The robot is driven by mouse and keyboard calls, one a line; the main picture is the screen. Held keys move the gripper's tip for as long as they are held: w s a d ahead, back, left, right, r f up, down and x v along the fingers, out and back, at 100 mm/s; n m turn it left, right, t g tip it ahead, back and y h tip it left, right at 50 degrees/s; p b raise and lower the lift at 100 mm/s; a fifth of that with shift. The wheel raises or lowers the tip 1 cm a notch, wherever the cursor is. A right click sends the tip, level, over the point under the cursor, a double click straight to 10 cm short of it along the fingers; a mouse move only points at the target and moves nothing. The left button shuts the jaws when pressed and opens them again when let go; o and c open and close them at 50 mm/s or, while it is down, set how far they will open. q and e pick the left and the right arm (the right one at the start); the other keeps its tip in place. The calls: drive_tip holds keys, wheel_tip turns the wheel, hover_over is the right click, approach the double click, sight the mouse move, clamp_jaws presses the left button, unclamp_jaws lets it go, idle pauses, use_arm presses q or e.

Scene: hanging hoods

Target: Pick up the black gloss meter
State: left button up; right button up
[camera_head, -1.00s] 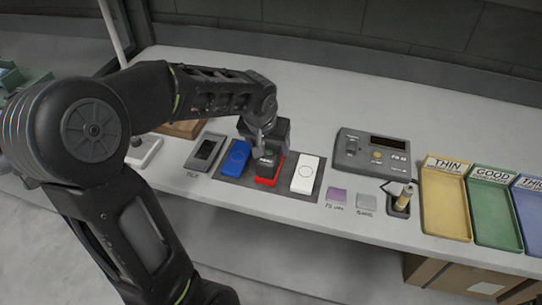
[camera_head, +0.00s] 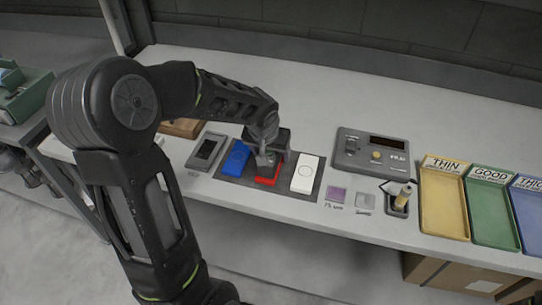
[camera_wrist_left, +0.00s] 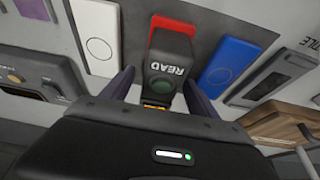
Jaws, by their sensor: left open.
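The black gloss meter (camera_wrist_left: 168,62), marked READ and with a dark green button, stands on a red tile (camera_wrist_left: 172,23) in the left wrist view. In the head view the red tile (camera_head: 269,181) shows on a grey mat, and my gripper mostly hides the meter. My left gripper (camera_head: 268,158) is open over it. In the wrist view its two fingers lie one on each side of the meter's near end, and I cannot tell whether they touch it. My right gripper is not in view.
A blue tile (camera_head: 235,160) and a white tile (camera_head: 306,174) flank the red one closely on the mat (camera_head: 287,184). A grey device (camera_head: 206,149) lies left. A grey console (camera_head: 371,155) and several trays, including a yellow one (camera_head: 444,206), stand right. The back of the bench is clear.

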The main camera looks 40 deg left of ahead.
use_arm(q)
drive_tip(key=shift+c, duration=0.3)
clamp_jaws()
idle(0.5)
drive_tip(key=shift+r, duration=0.1)
